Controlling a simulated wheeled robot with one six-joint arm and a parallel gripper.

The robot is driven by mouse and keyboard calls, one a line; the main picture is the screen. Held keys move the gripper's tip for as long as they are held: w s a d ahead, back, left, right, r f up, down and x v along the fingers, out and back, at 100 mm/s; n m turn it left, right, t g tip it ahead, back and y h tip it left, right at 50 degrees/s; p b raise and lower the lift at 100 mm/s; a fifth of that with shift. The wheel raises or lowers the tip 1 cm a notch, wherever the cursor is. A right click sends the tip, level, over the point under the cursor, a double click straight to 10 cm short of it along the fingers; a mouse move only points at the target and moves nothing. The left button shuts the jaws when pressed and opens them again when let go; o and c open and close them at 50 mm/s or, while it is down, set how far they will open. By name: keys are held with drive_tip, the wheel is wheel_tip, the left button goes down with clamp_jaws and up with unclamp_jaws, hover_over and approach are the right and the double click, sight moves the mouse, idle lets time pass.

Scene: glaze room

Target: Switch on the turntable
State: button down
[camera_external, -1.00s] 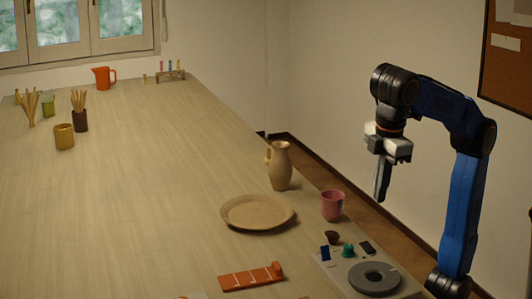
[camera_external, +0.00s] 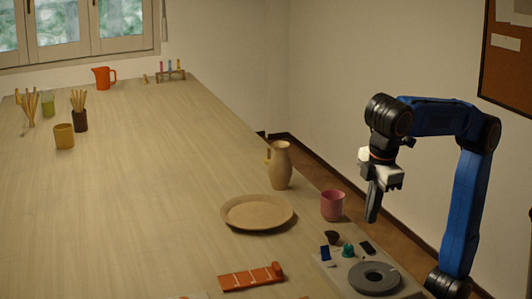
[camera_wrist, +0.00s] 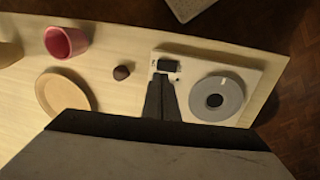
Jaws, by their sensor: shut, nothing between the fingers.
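The turntable (camera_external: 340,273) is a pale flat base at the table's near right edge, with a grey ring-shaped disc (camera_external: 374,279). On its base sit a blue piece (camera_external: 325,253), a green knob (camera_external: 348,250) and a black switch (camera_external: 367,248). My gripper (camera_external: 372,219) is shut and empty, pointing down above the black switch's side of the base, apart from it. In the wrist view the fingers (camera_wrist: 161,82) overlap the base, their tips just below the black switch (camera_wrist: 168,65). The disc (camera_wrist: 216,97) lies right of them. The green knob and blue piece are not visible there.
A dark lump (camera_external: 332,237) and a pink cup (camera_external: 332,205) stand close behind the turntable. A tan plate (camera_external: 257,222), a jug (camera_external: 280,166) and an orange strip (camera_external: 251,277) are farther left. The middle of the table is clear.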

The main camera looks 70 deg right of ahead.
sight(368, 247)
drive_tip(key=f, duration=0.6)
drive_tip(key=shift+w+d+f, duration=0.35)
drive_tip(key=shift+f, duration=0.2)
idle(0.3)
drive_tip(key=shift+s+a+r, duration=0.15)
drive_tip(key=shift+s+a, duration=0.35)
drive_tip(key=shift+a, duration=0.05)
wheel_tip(368, 247, up, 14)
drive_tip(key=s+a, duration=0.1)
drive_tip(key=shift+s+a, duration=0.15)
drive_tip(key=shift+s, duration=0.05)
idle(0.4)
